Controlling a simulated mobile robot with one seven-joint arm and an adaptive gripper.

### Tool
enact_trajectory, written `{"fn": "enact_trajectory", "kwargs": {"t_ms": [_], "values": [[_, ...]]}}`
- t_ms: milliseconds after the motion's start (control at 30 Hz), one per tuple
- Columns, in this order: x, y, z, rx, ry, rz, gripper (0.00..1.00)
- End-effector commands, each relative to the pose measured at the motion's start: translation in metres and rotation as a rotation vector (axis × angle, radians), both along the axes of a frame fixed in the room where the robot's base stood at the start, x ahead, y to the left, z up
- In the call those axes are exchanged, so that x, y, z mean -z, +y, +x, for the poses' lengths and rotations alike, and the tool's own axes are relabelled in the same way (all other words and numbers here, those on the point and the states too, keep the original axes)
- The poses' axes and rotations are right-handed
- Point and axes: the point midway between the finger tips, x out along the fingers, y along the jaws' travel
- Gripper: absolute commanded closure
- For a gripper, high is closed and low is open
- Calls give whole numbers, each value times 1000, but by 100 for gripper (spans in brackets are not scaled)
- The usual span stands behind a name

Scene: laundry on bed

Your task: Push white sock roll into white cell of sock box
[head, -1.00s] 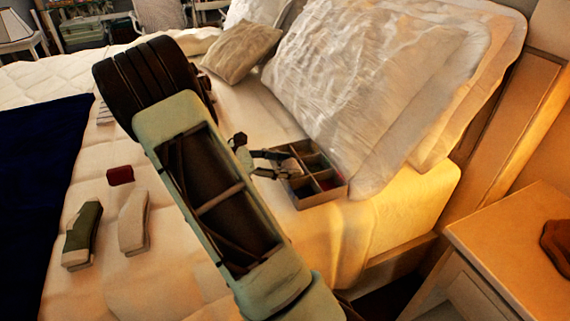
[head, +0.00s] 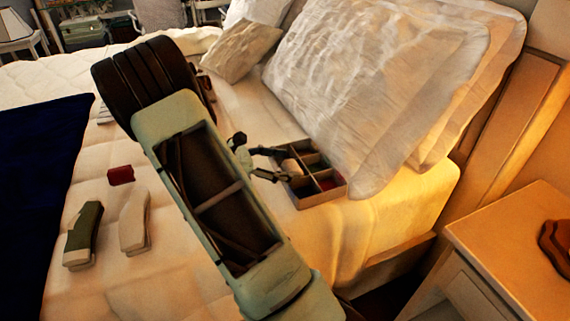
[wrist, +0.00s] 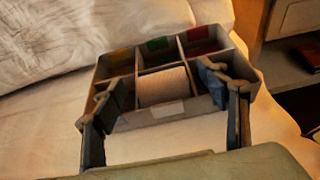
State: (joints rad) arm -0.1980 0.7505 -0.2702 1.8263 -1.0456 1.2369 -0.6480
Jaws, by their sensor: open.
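The sock box (head: 318,198) is a divided tray on the bed beside the large pillow. The wrist view shows its cells and a pale label on the near wall (wrist: 185,108). The white sock roll (wrist: 163,86) sits in the near middle cell; it also shows in the head view (head: 292,167). Whether it rests on the cell floor I cannot tell. My gripper (wrist: 164,80) is open over the near side of the box, one finger on each side of the roll. In the head view my gripper (head: 281,164) reaches the box from the left.
Green (wrist: 158,44) and red (wrist: 201,33) patches mark far cells. Pillows (head: 350,100) stand close behind the box. A dark red roll (head: 121,175), a green-and-white sock (head: 84,235) and a pale sock (head: 134,222) lie on the bed at left. A nightstand (head: 520,225) is at right.

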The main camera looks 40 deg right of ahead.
Motion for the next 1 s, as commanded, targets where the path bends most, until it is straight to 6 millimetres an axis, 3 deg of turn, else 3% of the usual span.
{"fn": "enact_trajectory", "kwargs": {"t_ms": [600, 1000], "values": [[-40, 97, 24, -2, -2, 0, 33], [-45, 107, 26, -1, -1, 1, 33]]}}
